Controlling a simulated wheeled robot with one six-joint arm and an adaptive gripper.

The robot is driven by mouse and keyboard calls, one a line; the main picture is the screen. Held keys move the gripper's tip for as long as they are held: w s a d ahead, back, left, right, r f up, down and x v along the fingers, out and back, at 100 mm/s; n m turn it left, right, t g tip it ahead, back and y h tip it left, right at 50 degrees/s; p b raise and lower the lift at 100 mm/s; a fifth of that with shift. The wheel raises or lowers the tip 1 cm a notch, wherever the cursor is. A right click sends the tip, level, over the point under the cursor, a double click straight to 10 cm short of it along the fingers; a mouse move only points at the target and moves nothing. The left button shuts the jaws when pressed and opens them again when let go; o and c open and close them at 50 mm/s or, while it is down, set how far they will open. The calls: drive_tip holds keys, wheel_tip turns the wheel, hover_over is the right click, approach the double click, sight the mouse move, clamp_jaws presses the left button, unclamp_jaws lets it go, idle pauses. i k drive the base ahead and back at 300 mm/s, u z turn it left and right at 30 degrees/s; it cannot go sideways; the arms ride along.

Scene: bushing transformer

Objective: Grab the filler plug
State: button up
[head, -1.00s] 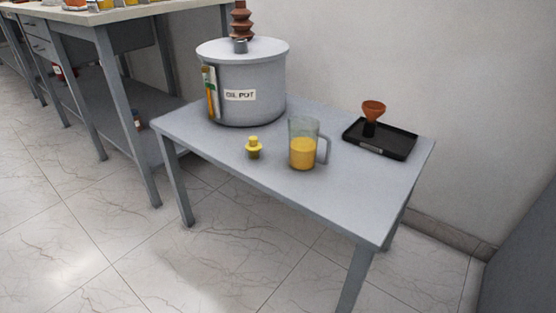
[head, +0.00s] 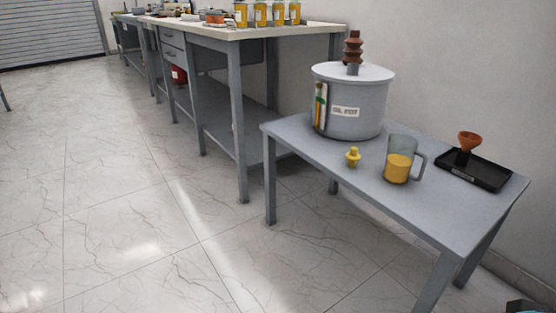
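A small yellow plug (head: 353,157), which looks like the filler plug, stands on the grey table (head: 445,218) in the head view. It is in front of the grey oil pot (head: 352,102) and to the left of the jug. The pot has a flat lid with a brown ribbed bushing (head: 353,49) and a grey stub on top. A sight gauge (head: 320,107) is on the pot's left side. My gripper is not in view.
A clear jug (head: 398,168) of yellow liquid stands beside the plug. A long workbench (head: 230,33) holds yellow containers. Open tiled floor (head: 130,200) lies at the left.

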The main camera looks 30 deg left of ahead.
sight(352, 156)
drive_tip(key=u, duration=2.55)
drive_tip(key=k, duration=0.6)
drive_tip(key=z, duration=1.55)
drive_tip(key=i, duration=0.5)
drive_tip(key=k, duration=0.5)
drive_tip(key=u, duration=1.6)
drive_tip(key=i, duration=2.1)
